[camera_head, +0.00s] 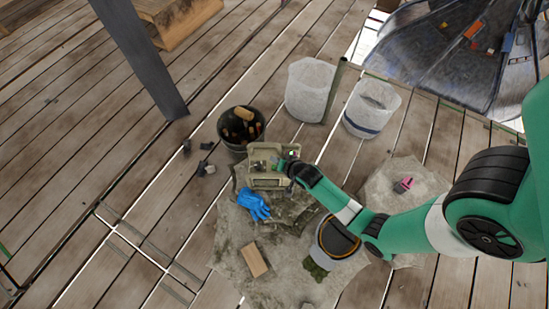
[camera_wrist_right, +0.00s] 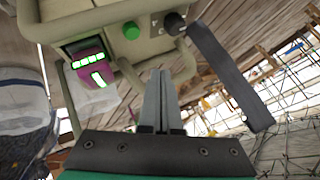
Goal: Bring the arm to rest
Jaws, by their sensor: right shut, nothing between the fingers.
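My right arm (camera_head: 410,225) is green with white and black parts and reaches in from the right in the head view. Its gripper (camera_head: 287,163) is at a beige control box (camera_head: 265,180) with a frame handle. In the right wrist view the two grey fingers (camera_wrist_right: 161,100) are shut together with nothing between them. The box (camera_wrist_right: 100,25) is just beyond them, with a green button (camera_wrist_right: 131,30), a black knob (camera_wrist_right: 174,22) and a magenta part with lit green marks (camera_wrist_right: 92,72). I cannot tell whether the fingers touch the box. My left gripper is not in view.
A dark bucket (camera_head: 240,127), two whitish bins (camera_head: 310,90) and a post (camera_head: 334,90) stand behind the box. Plank floor at left is mostly clear.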

